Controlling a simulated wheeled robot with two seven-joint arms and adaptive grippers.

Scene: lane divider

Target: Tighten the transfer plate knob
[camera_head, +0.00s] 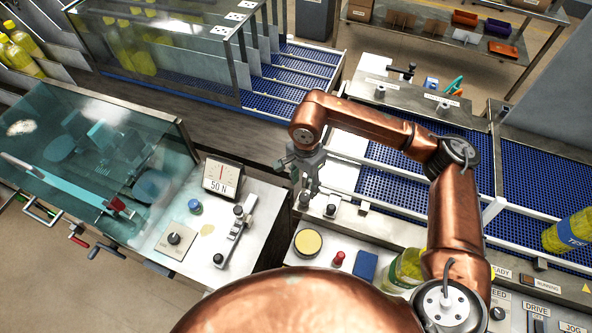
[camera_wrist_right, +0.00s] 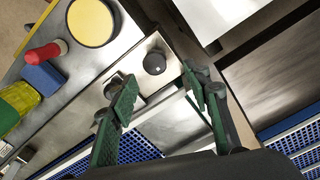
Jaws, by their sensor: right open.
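My right gripper (camera_head: 311,186) hangs above the pale metal plate between the two control benches. Its green-padded fingers are spread apart and empty in the wrist view (camera_wrist_right: 161,84). A round black knob (camera_wrist_right: 154,62) stands on a pale plate (camera_wrist_right: 165,82), just beyond the gap between the fingertips. A second black knob (camera_wrist_right: 112,86) is partly hidden by the left finger. Two knobs show near the gripper in the head view, one right of it (camera_head: 331,210) and one below it (camera_head: 304,200). I cannot tell which is the transfer plate knob. My left gripper is not in view.
A yellow round pad (camera_head: 308,242), red peg (camera_head: 339,258) and blue block (camera_head: 365,265) sit on the near bench. A yellow bottle (camera_head: 402,270) stands beside my arm. Blue conveyor belts (camera_head: 389,172) lie behind; a gauge (camera_head: 222,177) stands at left.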

